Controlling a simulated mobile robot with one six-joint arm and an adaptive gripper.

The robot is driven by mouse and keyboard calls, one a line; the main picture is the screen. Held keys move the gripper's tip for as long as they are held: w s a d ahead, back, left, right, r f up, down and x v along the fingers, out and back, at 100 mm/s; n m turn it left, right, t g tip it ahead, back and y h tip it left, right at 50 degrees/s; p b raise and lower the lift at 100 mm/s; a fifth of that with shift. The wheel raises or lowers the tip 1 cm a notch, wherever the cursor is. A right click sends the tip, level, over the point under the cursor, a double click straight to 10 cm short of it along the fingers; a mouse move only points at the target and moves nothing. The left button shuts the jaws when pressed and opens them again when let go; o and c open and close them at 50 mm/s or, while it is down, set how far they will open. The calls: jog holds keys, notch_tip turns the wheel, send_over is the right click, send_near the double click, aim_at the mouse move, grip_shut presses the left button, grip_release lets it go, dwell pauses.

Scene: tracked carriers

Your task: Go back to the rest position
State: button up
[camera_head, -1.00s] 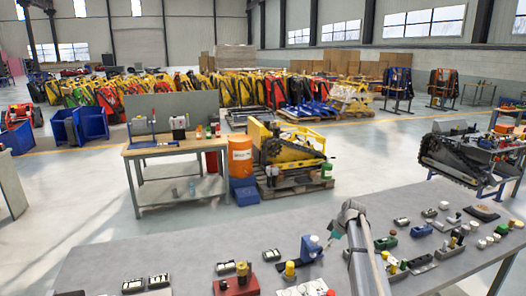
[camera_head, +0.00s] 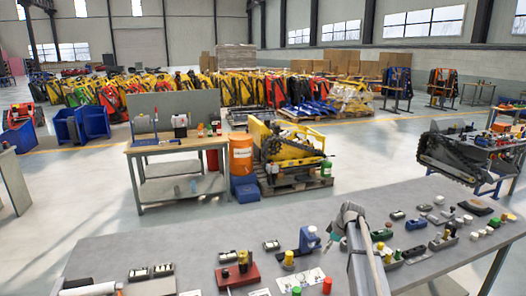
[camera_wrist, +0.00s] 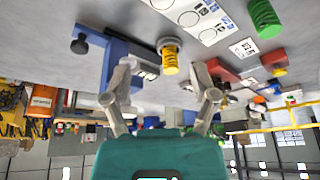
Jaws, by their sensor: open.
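My gripper (camera_wrist: 164,82) is in the wrist view with its two grey fingers spread apart and nothing between them. That view is upside down. Beyond the fingers are a yellow ribbed cylinder (camera_wrist: 170,60), a blue block (camera_wrist: 112,46) and a red block (camera_wrist: 226,72) on the grey table. The blue block also shows in the head view (camera_head: 309,240), left of my arm.
A red base (camera_head: 239,276) and a white card with coloured cylinders lie left of my arm. Several small parts crowd the table's right side. The table's upper left is clear. A wooden workbench (camera_head: 176,147), an orange barrel (camera_head: 241,155) and a yellow tracked machine (camera_head: 285,140) stand behind.

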jog(key=s+a+f+m+b, duration=0.1)
jog(key=s+a+f+m, duration=0.1)
jog(key=s, duration=0.3)
jog(key=s+a+f+m+h+b, duration=0.1)
jog(key=s+a+f+m+b, duration=0.1)
jog(key=s, duration=0.3)
jog(key=s+a+f+m+g+h+b, duration=0.1)
jog(key=s+f+b, duration=0.1)
jog(key=s, duration=0.3)
jog(key=shift+s+a+f+m, duration=0.1)
jog(key=shift+s+a+m, duration=0.3)
jog(key=s+a+f+m+h+b, duration=0.1)
jog(key=s+f+m+b, duration=0.1)
jog(key=s, duration=0.5)
jog(key=s+a+f+m+g+h+b, duration=0.1)
jog(key=s+m, duration=0.3)
jog(key=s, duration=0.4)
jog(key=shift+a+f+b, duration=0.35)
jog(key=shift+f+b, duration=0.3)
jog(key=shift+f, duration=0.1)
dwell(0.4)
jog(key=shift+c, duration=0.3)
